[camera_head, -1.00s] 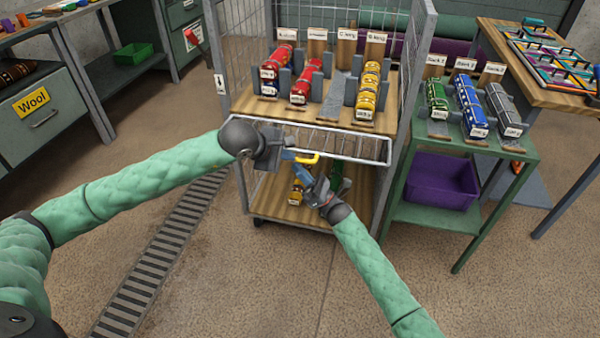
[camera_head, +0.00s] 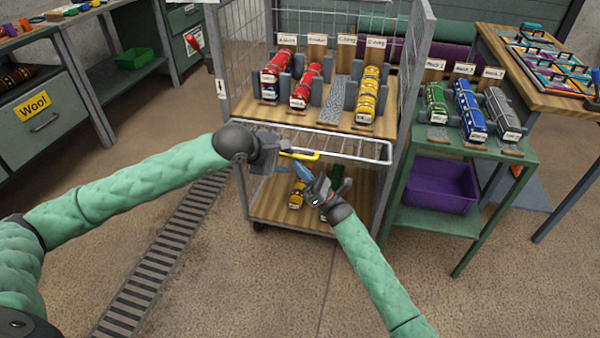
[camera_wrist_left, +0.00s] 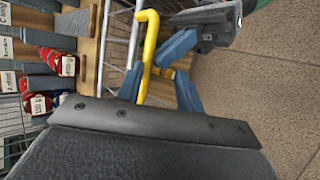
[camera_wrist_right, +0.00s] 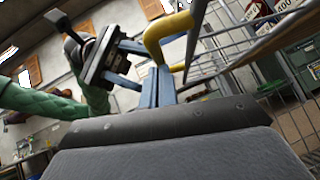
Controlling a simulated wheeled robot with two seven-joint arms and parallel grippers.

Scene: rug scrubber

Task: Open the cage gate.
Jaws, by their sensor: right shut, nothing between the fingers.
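The cage gate (camera_head: 345,146) is a low wire panel across the front of the trolley cage, by the upper shelf's front edge. Its yellow handle (camera_head: 302,155) is at the left part of the gate. I cannot tell whether it is latched. My left gripper (camera_head: 281,150) is open just left of the handle; in the left wrist view the yellow handle (camera_wrist_left: 150,45) runs up from between its blue fingers. My right gripper (camera_head: 302,171) is shut and empty just below the handle. In the right wrist view its closed fingers (camera_wrist_right: 157,88) are close to the yellow bar (camera_wrist_right: 168,38).
The upper shelf (camera_head: 268,108) holds red and yellow rolls between grey blocks. The lower shelf (camera_head: 262,208) holds more rolls. A green table (camera_head: 475,146) with rolls and a purple bin (camera_head: 440,184) stands right. A floor grate (camera_head: 165,250) lies left; open floor is in front.

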